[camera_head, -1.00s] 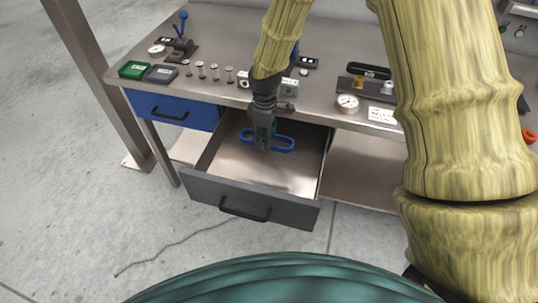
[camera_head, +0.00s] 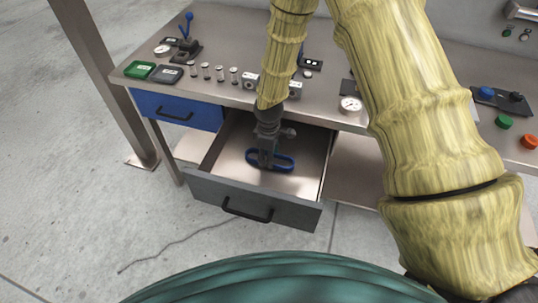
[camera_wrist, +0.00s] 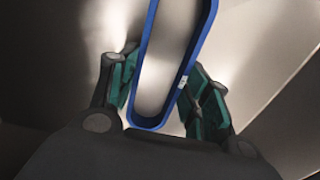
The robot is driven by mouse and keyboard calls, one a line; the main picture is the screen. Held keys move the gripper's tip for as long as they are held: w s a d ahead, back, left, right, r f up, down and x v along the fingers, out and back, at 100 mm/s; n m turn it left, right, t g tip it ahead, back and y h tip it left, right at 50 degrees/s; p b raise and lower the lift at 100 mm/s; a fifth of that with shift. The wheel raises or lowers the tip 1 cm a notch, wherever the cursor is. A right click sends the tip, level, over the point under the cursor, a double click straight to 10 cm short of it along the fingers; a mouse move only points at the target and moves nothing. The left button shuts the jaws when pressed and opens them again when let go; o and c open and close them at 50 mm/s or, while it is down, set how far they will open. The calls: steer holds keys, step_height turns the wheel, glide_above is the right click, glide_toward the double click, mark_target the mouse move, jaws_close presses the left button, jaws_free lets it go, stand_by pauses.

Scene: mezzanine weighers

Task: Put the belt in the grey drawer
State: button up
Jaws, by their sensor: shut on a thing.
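The belt is a blue closed loop (camera_head: 284,163), seen inside the outline of the open grey drawer (camera_head: 225,190). My gripper (camera_head: 266,163) is over the drawer, pointing down, shut on the belt's near end. In the wrist view the belt (camera_wrist: 206,22) runs up from between the two green-padded fingers (camera_wrist: 158,98), with a small white mark on its right side. The drawer is pulled out, with a dark grey front and a bare metal floor. I cannot tell whether the belt touches the floor.
A shut blue drawer (camera_head: 178,109) is left of the grey one. The bench top (camera_head: 222,48) above holds green (camera_head: 139,70) and grey (camera_head: 170,74) boxes, small weights and a dial (camera_head: 350,105). A metal post (camera_head: 100,80) stands at left.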

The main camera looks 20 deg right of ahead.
steer(key=shift+f, duration=0.15)
steer(key=o, duration=1)
step_height(320, 180, up, 12)
steer(key=b, duration=0.1)
steer(key=shift+b, duration=0.35)
